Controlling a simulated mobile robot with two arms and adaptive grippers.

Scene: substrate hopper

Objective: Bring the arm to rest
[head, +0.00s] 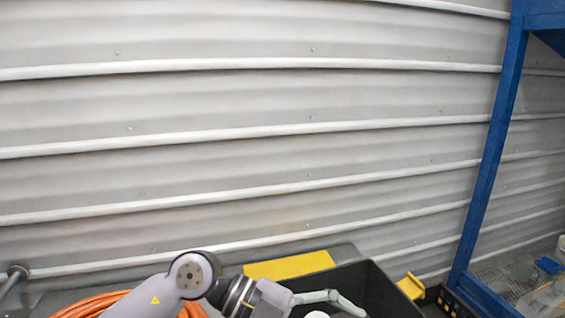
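My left arm comes in low at the bottom left, its grey-lilac links bent at a round joint. Its gripper (330,298) is at the bottom edge, over or in front of a black bin (375,288). One thin, pale, jointed finger shows, stretched to the right against the bin's dark inside. The rest of the gripper is cut off by the picture edge, so its opening is unclear and no held object can be made out. My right gripper is not in view.
A corrugated metal wall (250,150) fills the background. A blue rack (490,160) stands at right, with containers behind it. A yellow panel (290,267) and a yellow bin handle (411,287) lie near the gripper. Orange hose (85,304) lies coiled at bottom left.

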